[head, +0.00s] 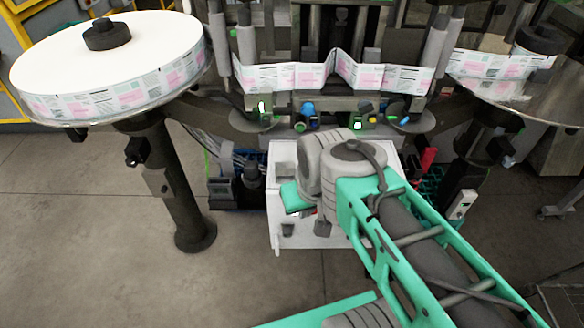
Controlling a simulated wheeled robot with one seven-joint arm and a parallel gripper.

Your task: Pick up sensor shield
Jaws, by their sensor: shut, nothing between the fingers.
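My arm reaches in from the lower right, over a white box-like surface (283,243) below the labelling machine. My gripper (322,228) shows only in part below the grey wrist. It looks shut, with nothing seen held in it. A teal piece (296,197) sticks out left of the wrist, and I cannot tell what it belongs to. I cannot pick out the sensor shield for certain. Small grey parts (287,230) show on the white surface, and my wrist and forearm hide much of its right side.
A large label reel (150,45) on a dark post (175,195) stands at left. A second round plate (530,95) is at right. A label web (285,77) runs across the machine, above small coloured fittings (307,112). The floor at lower left is clear.

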